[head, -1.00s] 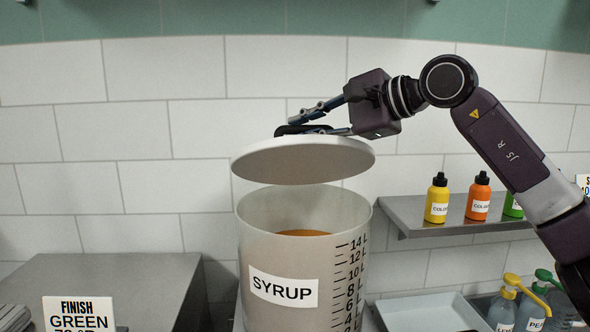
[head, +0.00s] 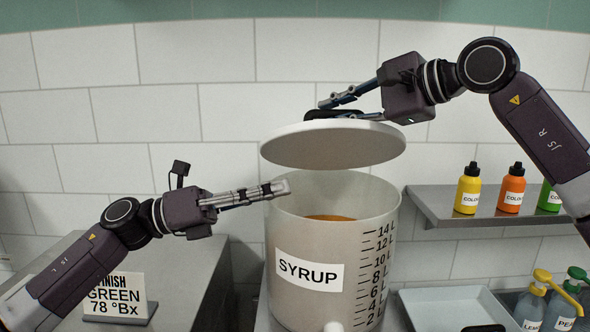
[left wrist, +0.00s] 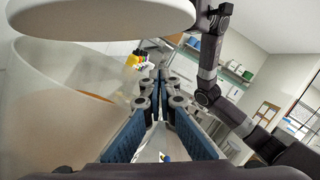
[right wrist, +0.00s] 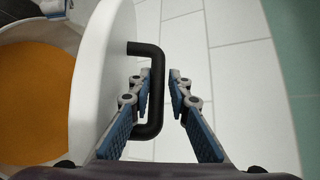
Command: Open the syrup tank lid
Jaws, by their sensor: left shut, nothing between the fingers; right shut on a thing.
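The syrup tank (head: 320,240) is a tall translucent white cylinder with a SYRUP label and a volume scale; orange syrup (head: 330,217) shows inside. Its round white lid (head: 333,146) hangs above the rim, apart from it and slightly tilted. My right gripper (head: 318,110) is shut on the lid's black handle (right wrist: 150,95), also seen close in the right wrist view. My left gripper (head: 284,187) is shut and empty, its fingertips at the tank's upper left rim, below the lid; I cannot tell if they touch. The left wrist view shows the lid (left wrist: 100,15) overhead.
A shelf (head: 440,212) at the right holds yellow (head: 468,188), orange (head: 511,188) and green (head: 549,196) bottles. Below are a pale tray (head: 455,306) and pump bottles (head: 530,308). A sign (head: 118,298) stands on the grey counter at the left.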

